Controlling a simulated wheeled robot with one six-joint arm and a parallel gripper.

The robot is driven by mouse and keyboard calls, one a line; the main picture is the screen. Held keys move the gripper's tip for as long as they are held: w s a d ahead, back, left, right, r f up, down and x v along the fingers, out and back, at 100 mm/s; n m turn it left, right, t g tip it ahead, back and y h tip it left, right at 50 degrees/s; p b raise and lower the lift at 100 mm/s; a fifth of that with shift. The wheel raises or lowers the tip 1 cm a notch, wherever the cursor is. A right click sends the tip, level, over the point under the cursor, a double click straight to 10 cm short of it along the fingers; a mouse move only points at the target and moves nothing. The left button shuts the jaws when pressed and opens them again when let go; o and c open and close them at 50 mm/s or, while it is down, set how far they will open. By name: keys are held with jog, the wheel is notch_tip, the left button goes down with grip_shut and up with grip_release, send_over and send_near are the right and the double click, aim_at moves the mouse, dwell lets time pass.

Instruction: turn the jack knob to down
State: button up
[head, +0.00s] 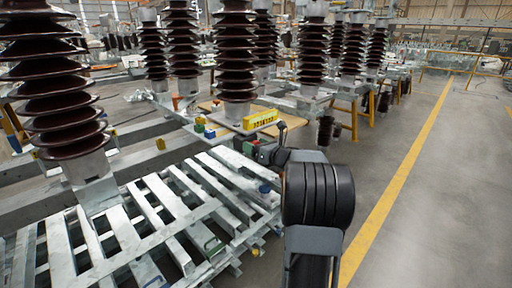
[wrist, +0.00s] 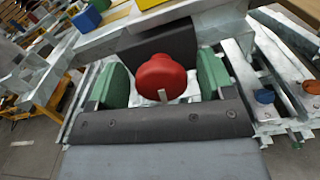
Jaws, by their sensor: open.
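The red knob (wrist: 162,76) shows in the middle of the wrist view, with a pale mark on its face that points down in the picture. I take it to be the jack knob. My gripper (wrist: 163,80) is open, with one green pad on each side of the knob. A gap shows on both sides, so neither pad appears to touch it. A dark grey block (wrist: 155,42) stands behind the knob. In the head view my gripper (head: 262,150) is at the frame's edge, and the knob is too small and covered to make out clearly.
Metal slatted frames (head: 190,215) lie to the left and below my gripper. A blue knob (wrist: 264,96) sits to the right. A yellow block (head: 260,119) and small coloured blocks lie on the beam behind. Open floor (head: 440,200) lies to the right.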

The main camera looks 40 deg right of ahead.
jog(key=shift+c, duration=0.2)
jog(key=c, duration=0.9)
jog(key=shift+o, duration=0.2)
